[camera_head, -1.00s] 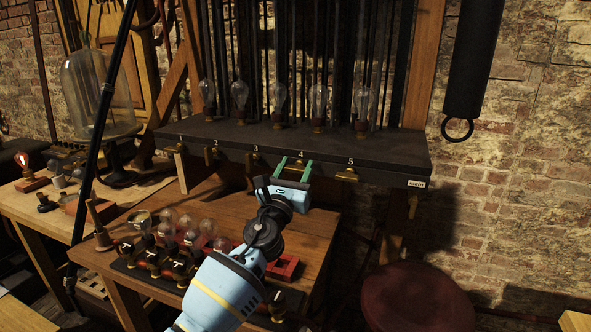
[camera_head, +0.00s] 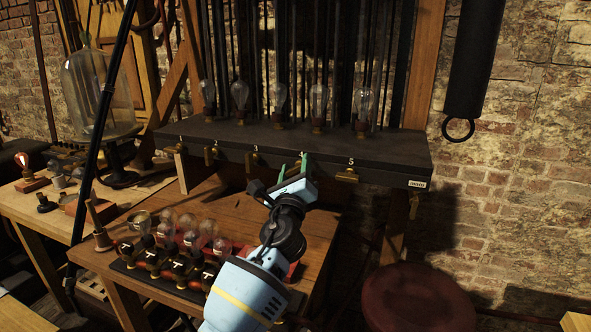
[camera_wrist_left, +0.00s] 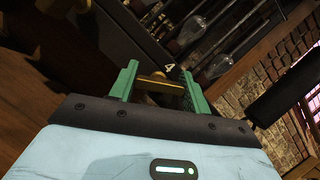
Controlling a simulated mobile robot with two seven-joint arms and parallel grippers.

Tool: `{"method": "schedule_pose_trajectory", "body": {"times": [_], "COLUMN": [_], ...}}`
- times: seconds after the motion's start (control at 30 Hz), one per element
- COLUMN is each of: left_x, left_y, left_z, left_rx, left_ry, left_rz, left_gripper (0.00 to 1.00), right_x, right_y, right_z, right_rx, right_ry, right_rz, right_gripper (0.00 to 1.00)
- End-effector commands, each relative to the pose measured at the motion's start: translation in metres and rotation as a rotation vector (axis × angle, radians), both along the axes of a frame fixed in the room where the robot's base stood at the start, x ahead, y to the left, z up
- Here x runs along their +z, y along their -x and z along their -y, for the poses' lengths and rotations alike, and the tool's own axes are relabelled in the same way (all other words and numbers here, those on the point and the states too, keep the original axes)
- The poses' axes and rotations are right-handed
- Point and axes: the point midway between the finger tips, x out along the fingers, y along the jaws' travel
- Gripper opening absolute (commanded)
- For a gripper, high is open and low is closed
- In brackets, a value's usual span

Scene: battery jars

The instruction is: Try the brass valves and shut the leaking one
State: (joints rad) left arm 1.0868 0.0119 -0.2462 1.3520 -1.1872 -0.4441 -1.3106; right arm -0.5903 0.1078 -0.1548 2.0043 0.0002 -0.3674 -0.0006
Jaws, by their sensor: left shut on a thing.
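A dark shelf (camera_head: 300,146) carries a row of brass valves on its front edge, numbered 1 to 5. The second valve (camera_head: 211,156), third valve (camera_head: 251,166) and fifth valve (camera_head: 347,175) show clearly. My left gripper (camera_head: 283,176) is at valve 4, mostly hiding it in the head view. In the left wrist view, the brass handle of valve 4 (camera_wrist_left: 160,84) lies across between the green fingers (camera_wrist_left: 158,88), which are shut on it, below the painted 4. I cannot see any leak. My right gripper is not in view.
Glass bulbs (camera_head: 319,97) stand in a row on the shelf above the valves. A round red stool (camera_head: 418,297) stands at lower right. A dark cylinder with a ring (camera_head: 475,65) hangs at right.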

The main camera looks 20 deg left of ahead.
Motion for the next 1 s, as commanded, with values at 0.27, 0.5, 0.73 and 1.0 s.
{"method": "schedule_pose_trajectory", "body": {"times": [0.27,0.5,0.73,1.0], "left_x": [0.0,0.001,0.002,0.001], "left_y": [0.0,0.0,0.0,0.0], "left_z": [0.001,0.001,0.001,0.0], "left_rx": [-0.002,-0.002,-0.002,-0.001], "left_ry": [0.266,0.492,0.696,0.873], "left_rz": [-0.01,-0.018,-0.024,-0.031], "left_gripper": [0.24,0.24,0.24,0.24], "right_x": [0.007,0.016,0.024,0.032], "right_y": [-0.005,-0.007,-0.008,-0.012], "right_z": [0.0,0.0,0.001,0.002], "right_rx": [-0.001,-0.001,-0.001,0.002], "right_ry": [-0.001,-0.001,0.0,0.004], "right_rz": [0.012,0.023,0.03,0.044], "right_gripper": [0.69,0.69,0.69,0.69]}}
